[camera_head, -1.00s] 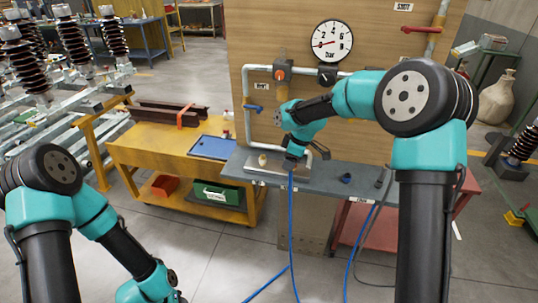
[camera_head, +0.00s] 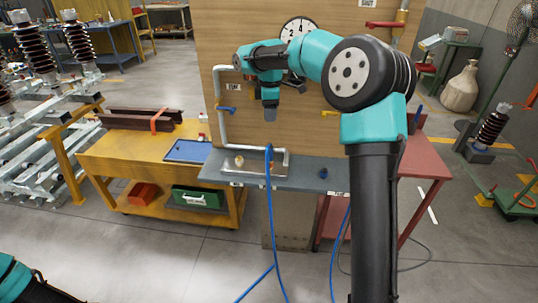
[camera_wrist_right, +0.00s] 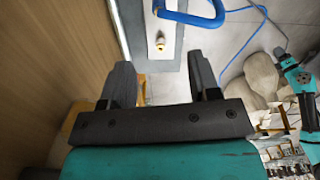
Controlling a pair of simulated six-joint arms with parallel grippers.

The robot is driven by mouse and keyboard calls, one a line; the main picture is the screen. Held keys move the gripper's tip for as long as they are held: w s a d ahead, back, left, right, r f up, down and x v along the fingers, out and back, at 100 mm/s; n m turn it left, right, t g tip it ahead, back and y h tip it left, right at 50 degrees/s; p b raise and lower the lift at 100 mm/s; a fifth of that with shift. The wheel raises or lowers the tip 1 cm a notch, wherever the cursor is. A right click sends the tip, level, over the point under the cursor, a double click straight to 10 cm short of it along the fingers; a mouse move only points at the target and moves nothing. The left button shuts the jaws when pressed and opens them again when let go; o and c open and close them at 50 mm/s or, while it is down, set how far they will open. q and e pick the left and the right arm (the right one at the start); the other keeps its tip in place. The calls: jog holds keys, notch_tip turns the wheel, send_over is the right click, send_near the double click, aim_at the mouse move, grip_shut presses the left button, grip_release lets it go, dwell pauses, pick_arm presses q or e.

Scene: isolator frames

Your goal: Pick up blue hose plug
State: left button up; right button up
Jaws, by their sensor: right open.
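My right gripper (camera_head: 270,116) hangs in the air above the grey shelf, in front of the wooden panel. In the right wrist view its two fingers (camera_wrist_right: 160,78) are apart with nothing between them. A blue hose (camera_head: 269,185) rises over the shelf's front edge and hangs to the floor; its upper end is below the gripper, apart from it. In the right wrist view a thick blue loop (camera_wrist_right: 190,16) shows at the top edge, beyond the fingertips. A small dark blue piece (camera_head: 323,173) lies further right on the shelf; I cannot tell which is the plug.
A brass fitting (camera_head: 238,160) stands on a metal plate on the shelf (camera_head: 300,178). A yellow cart (camera_head: 110,150) stands left, a red table (camera_head: 425,160) right.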

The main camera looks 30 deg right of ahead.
aim_at(270, 147)
notch_tip(270, 147, down, 11)
jog(key=shift+f, duration=0.1)
dwell(0.3)
jog(key=shift+f, duration=2.6)
jog(key=shift+c, duration=0.2)
jog(key=c, duration=1)
jog(key=shift+o, duration=0.2)
jog(key=shift+r, duration=0.1)
jog(key=shift+w+r, duration=0.1)
jog(key=shift+r, duration=1.6)
jog(key=s+a+r, duration=0.1)
jog(key=s+a, duration=0.7)
jog(key=s, duration=0.5)
jog(key=shift+s+a+r, duration=0.15)
jog(key=shift+s+r, duration=0.1)
jog(key=shift+s, duration=0.15)
